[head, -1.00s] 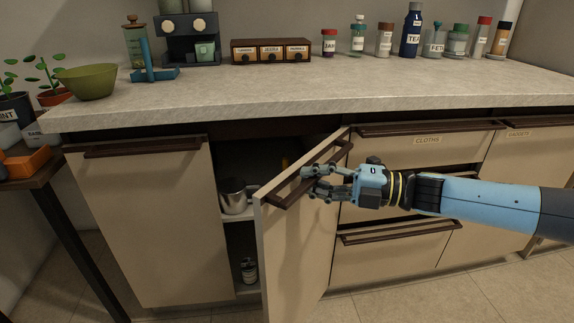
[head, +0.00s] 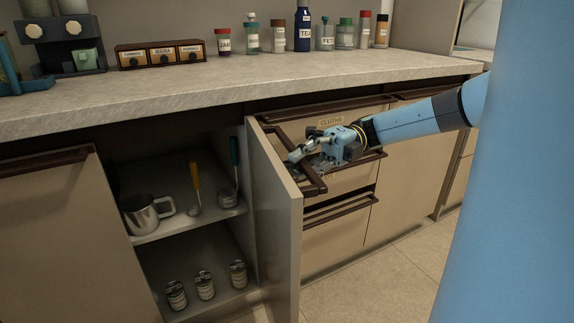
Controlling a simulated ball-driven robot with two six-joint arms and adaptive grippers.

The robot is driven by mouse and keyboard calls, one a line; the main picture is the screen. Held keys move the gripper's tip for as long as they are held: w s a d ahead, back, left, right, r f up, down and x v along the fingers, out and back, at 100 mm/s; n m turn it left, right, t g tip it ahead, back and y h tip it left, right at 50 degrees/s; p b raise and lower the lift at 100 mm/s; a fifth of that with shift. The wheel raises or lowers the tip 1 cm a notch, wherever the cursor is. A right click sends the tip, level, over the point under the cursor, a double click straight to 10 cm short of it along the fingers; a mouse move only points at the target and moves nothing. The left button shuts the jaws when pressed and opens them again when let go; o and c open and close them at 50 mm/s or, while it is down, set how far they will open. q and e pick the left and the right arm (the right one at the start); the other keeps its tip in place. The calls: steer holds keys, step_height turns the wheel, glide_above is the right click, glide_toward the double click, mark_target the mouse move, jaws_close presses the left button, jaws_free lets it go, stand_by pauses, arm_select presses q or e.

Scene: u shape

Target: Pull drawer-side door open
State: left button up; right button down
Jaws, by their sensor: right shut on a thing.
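The drawer-side door (head: 275,225) stands wide open beside the drawers, its free edge toward me. Its dark brown bar handle (head: 288,153) is on the face turned toward the drawers. My right gripper (head: 298,160) reaches in from the right and is shut on this handle; its fingers partly hide the bar. My left gripper is not in view.
The open cabinet holds a metal pot (head: 142,215), two ladles with orange (head: 195,185) and blue (head: 234,160) handles, and several cans (head: 205,285) below. Drawers (head: 335,232) lie behind the door. The left door (head: 70,240) is closed. Jars and a small spice box (head: 160,53) stand on the counter (head: 180,95).

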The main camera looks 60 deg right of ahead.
steer(key=c, duration=1.3)
jaws_free()
steer(key=shift+v, duration=3.8)
